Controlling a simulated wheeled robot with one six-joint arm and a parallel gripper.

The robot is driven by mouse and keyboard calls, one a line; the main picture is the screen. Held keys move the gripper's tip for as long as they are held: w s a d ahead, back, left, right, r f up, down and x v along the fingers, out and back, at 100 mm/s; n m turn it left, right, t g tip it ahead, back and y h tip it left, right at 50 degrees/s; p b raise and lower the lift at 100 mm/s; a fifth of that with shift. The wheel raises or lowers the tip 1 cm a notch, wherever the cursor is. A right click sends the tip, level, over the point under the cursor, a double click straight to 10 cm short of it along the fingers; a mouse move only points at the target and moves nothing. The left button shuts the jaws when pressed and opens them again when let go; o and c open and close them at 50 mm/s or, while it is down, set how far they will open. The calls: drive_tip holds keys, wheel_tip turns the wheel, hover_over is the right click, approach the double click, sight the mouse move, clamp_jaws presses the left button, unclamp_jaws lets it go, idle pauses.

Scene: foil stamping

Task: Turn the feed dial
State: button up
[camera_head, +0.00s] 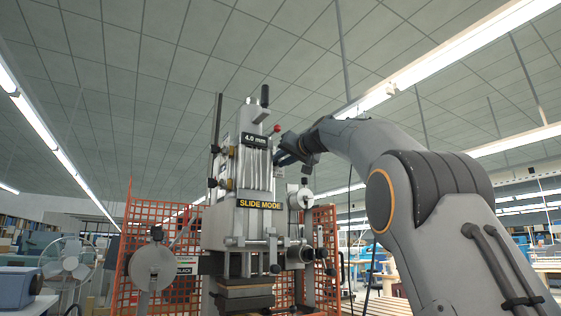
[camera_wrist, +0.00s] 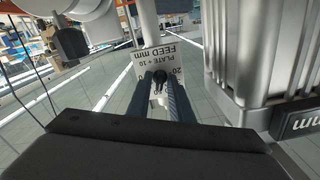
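The feed dial shows in the wrist view as a pale plate (camera_wrist: 160,56), with upside-down lettering "FEED mm", "PLATE + 10" and a scale reading "20". A small dark knob (camera_wrist: 159,79) is in front of the plate. My gripper (camera_wrist: 160,84) has its two dark fingers on either side of this knob, with a narrow gap between them. I cannot tell whether they touch it. In the head view my gripper (camera_head: 281,159) is at the upper right side of the stamping press (camera_head: 241,175); the dial is mostly hidden there.
The press carries a "SLIDE MODE" label (camera_head: 259,204), a "4.0 mm" label (camera_head: 254,140) and a red ball knob (camera_head: 277,128). A pale round part (camera_head: 300,199) is below my gripper. Orange mesh guards (camera_head: 135,232) flank the press. The ribbed press body (camera_wrist: 262,55) is close at right in the wrist view.

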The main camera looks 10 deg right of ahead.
drive_tip(key=shift+o, duration=0.4)
drive_tip(key=b+v, duration=0.3)
drive_tip(key=v, duration=0.4)
drive_tip(key=shift+s, duration=0.35)
drive_tip(key=shift+d, duration=0.1)
